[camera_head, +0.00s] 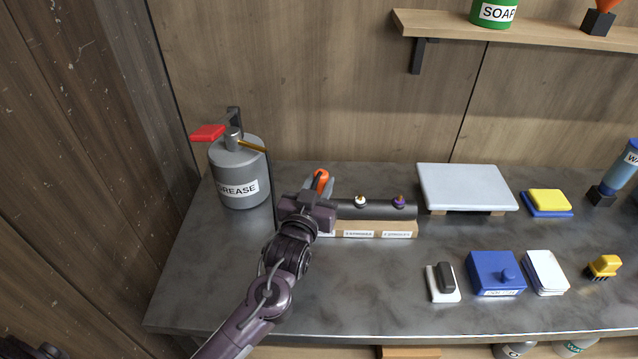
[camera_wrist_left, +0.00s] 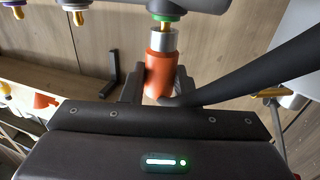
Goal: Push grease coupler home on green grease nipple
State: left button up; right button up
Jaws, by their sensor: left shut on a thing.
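My left gripper (camera_head: 318,190) is shut on the orange grease coupler (camera_head: 322,179). The wrist view shows the coupler's orange body (camera_wrist_left: 160,75) between the fingers, with its silver sleeve (camera_wrist_left: 163,39) pointing at the nipple. The green grease nipple (camera_wrist_left: 166,15) has a green collar on the grey bar. The sleeve is in line with it, and a little gold stem shows between sleeve and collar. I cannot tell how far the sleeve covers the tip. In the head view my gripper hides the green nipple.
The dark bar (camera_head: 378,211) also bears a white nipple (camera_head: 360,202) and a purple nipple (camera_head: 399,202). A black hose (camera_wrist_left: 265,65) runs close beside the coupler. The grease canister (camera_head: 238,170) stands left.

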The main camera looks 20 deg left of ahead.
pick_arm(q)
jog(key=shift+f, duration=0.5)
jog(key=o, duration=1.1)
jog(key=s+b, duration=0.1)
jog(key=s, duration=0.6)
jog(key=shift+s, duration=0.4)
